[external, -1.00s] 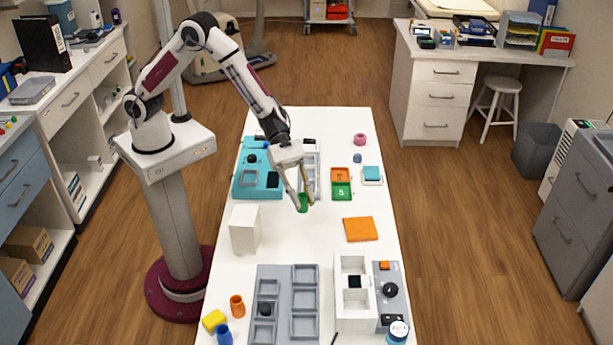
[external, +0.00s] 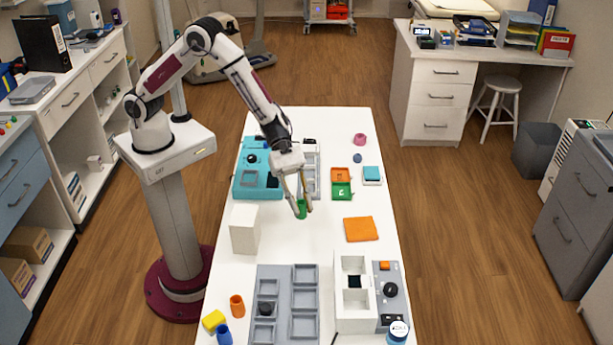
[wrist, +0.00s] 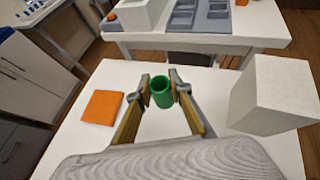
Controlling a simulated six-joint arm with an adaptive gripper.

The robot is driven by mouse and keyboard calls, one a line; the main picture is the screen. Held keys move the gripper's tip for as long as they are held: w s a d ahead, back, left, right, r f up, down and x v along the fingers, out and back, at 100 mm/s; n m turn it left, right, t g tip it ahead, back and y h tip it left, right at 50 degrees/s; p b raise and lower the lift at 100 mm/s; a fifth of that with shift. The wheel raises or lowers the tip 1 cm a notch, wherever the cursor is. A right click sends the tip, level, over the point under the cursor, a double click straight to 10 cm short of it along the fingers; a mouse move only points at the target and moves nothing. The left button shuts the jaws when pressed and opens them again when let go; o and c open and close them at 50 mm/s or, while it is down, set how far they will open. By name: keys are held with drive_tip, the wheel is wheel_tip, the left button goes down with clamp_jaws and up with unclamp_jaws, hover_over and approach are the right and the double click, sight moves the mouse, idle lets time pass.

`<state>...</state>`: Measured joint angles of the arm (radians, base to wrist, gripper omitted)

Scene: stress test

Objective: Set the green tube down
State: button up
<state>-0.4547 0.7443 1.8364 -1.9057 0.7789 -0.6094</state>
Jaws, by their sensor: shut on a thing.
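The green tube (external: 301,209) is held upright between the fingertips of my gripper (external: 302,207), over the white table to the right of the white block. In the wrist view the green tube (wrist: 161,92) shows its open top, with one finger of my gripper (wrist: 160,95) on each side. My gripper is shut on it. The tube's lower end is at or close above the table; I cannot tell whether it touches.
A white block (external: 245,229) stands left of the tube, and a flat orange square (external: 361,229) lies to the right. A teal tray (external: 246,185) and green and orange bins (external: 341,190) are behind. Grey trays (external: 285,290) are in front. Bare table surrounds the tube.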

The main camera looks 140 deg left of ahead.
sight(301, 214)
drive_tip(key=shift+f, duration=2)
drive_tip(key=shift+f, duration=1.9)
drive_tip(key=o, duration=1)
drive_tip(key=shift+f, duration=0.1)
drive_tip(key=shift+s+a+r, duration=0.1)
drive_tip(key=shift+s+r, duration=0.1)
drive_tip(key=shift+r, duration=0.1)
drive_tip(key=v, duration=1.1)
drive_tip(key=shift+s, duration=0.25)
